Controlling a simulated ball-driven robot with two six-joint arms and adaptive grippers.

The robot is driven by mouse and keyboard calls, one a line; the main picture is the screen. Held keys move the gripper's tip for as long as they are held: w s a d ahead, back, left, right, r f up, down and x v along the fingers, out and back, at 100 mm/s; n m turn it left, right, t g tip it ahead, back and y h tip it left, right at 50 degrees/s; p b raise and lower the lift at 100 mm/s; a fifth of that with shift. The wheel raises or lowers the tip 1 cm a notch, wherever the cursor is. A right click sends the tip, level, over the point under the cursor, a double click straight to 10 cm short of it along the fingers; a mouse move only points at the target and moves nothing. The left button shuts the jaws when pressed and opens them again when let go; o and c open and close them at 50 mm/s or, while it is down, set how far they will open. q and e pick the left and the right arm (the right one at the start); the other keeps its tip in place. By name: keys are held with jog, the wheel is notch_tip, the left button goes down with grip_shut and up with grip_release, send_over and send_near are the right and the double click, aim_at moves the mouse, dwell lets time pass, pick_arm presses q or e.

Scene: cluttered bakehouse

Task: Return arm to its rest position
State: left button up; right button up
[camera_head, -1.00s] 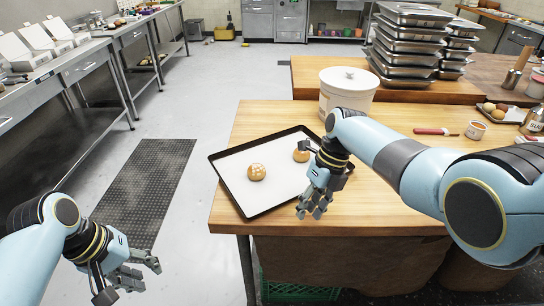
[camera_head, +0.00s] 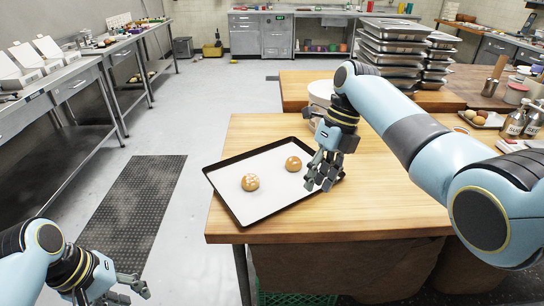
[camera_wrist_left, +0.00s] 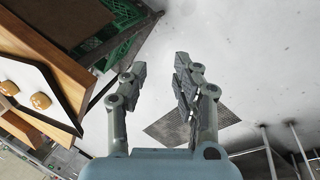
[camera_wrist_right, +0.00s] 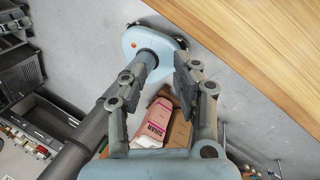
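My right arm bends over the right side of the wooden table, its elbow high. My right gripper (camera_head: 322,178) hangs beside the right edge of the baking tray (camera_head: 208,178). In the right wrist view the same gripper (camera_wrist_right: 155,80) is open, with nothing between its fingers. My left gripper (camera_head: 138,290) is low at the bottom left of the head view, clear of the table. The left wrist view shows it (camera_wrist_left: 160,68) open and empty above the floor.
A bun with pale marks (camera_head: 250,182) and another bun (camera_head: 293,163) lie on the lined tray. A white tub (camera_head: 321,92) is partly hidden behind my right arm. Stacked metal trays (camera_head: 388,50) stand at the back. A dark floor mat (camera_head: 135,205) lies left of the table (camera_head: 375,215).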

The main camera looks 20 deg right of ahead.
jog(key=shift+r, duration=0.15)
